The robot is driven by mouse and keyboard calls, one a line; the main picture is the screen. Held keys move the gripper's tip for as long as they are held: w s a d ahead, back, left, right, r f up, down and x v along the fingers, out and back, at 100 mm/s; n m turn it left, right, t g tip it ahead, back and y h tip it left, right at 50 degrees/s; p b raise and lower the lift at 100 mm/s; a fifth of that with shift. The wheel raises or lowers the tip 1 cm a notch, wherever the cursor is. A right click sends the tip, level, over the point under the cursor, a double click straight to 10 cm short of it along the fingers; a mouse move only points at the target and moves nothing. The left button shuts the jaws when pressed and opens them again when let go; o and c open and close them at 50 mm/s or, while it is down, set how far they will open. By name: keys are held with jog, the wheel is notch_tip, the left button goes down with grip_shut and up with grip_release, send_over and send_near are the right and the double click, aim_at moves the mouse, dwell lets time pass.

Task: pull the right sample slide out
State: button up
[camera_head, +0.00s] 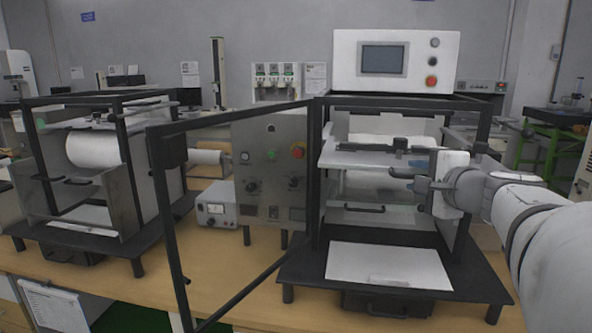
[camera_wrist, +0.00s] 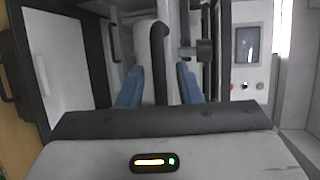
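The right test machine (camera_head: 470,262) is a black frame with a white plate and a dark rail assembly (camera_head: 395,146) inside. A dark handle (camera_head: 362,208) shows on its lower clear front panel. I cannot tell for sure which part is the sample slide. My gripper (camera_head: 422,187) is at the right side of the machine's front opening. In the wrist view, the two blue fingers of my gripper (camera_wrist: 160,76) are apart. A dark curved bar (camera_wrist: 158,42) shows between and beyond them; whether they touch it is unclear. My gripper hides part of the machine's right side.
The machine's framed door (camera_head: 160,200) stands swung open to the left. A white control box with a screen (camera_head: 383,60) sits on top. A white sheet (camera_head: 350,268) lies on the base plate. A similar left machine (camera_head: 128,215) stands on the wooden bench (camera_head: 215,270).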

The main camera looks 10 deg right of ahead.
jog(key=v, duration=0.7)
jog(key=shift+s, duration=0.4)
jog(key=s+a+f+n+g+y+p, duration=0.1)
jog(key=a+f+n+g+y+p, duration=0.25)
jog(key=a+f+n+g, duration=0.7)
jog(key=s+a+f+n+g+h+p, duration=0.1)
jog(key=s+a+f+n+h, duration=0.1)
jog(key=s+f, duration=0.3)
jog(key=s+a+f+n+g+h+p, duration=0.1)
jog(key=s+a+f+n+h, duration=0.2)
jog(key=s+a+f+n, duration=0.1)
notch_tip(320, 180, down, 2)
jog(key=shift+s+a+f+n+g+p, duration=0.1)
jog(key=shift+s+a+n+g+p, duration=0.25)
jog(key=shift+s+n, duration=0.45)
jog(key=shift+d, duration=0.1)
jog(key=shift+o, duration=0.5)
